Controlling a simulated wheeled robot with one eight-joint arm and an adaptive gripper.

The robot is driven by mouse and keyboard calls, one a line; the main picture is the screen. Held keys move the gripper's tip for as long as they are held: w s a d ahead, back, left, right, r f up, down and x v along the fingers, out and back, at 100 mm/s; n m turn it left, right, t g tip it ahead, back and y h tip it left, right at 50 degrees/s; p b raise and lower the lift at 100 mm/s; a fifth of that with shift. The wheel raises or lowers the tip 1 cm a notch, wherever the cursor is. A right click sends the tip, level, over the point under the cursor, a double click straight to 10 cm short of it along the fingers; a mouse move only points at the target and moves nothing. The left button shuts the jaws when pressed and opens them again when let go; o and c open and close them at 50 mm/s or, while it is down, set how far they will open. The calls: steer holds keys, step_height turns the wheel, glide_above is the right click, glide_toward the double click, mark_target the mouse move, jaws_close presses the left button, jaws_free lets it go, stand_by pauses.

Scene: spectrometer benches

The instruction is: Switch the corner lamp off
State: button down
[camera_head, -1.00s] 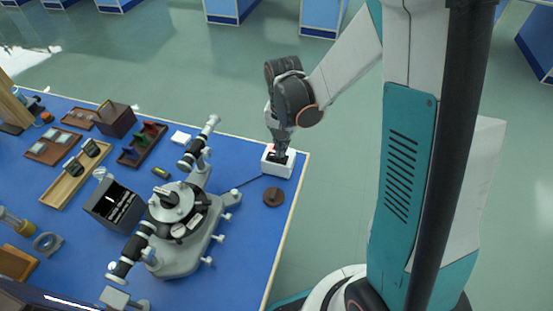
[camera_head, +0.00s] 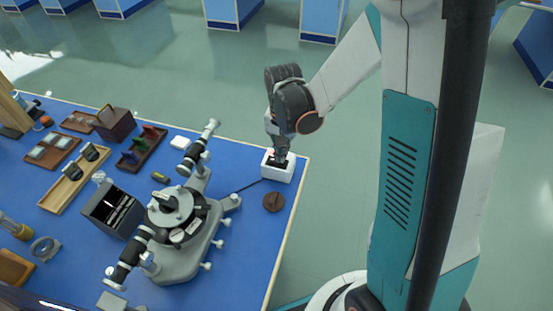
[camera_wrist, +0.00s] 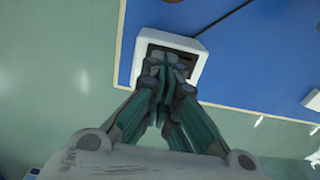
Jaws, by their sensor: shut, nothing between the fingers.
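In the wrist view, the white box (camera_wrist: 141,72) fills the space ahead of the fingers. My gripper (camera_head: 278,161) is shut and empty, pointing down with its tips at the box's dark top. In the wrist view, my fingertips (camera_wrist: 168,64) cover most of the recess, so the switch's position is hidden. I cannot tell whether the tips touch it. No lit lamp is clearly visible.
The blue bench (camera_head: 250,215) holds a grey spectrometer (camera_head: 182,262) left of the box. A brown round disc (camera_head: 273,202) lies just in front of the box. Open floor lies right of the bench.

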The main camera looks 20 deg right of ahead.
steer(key=shift+f+b, duration=0.95)
steer(key=shift+f, duration=0.15)
stand_by(1.1)
steer(key=shift+r+p, duration=2.4)
steer(key=shift+r, duration=1.15)
steer(key=shift+r, duration=0.2)
steer(key=s+r+n+t+b, duration=0.2)
steer(key=s+r+n+t, duration=0.5)
steer(key=s+r, duration=0.8)
steer(key=shift+r, duration=0.1)
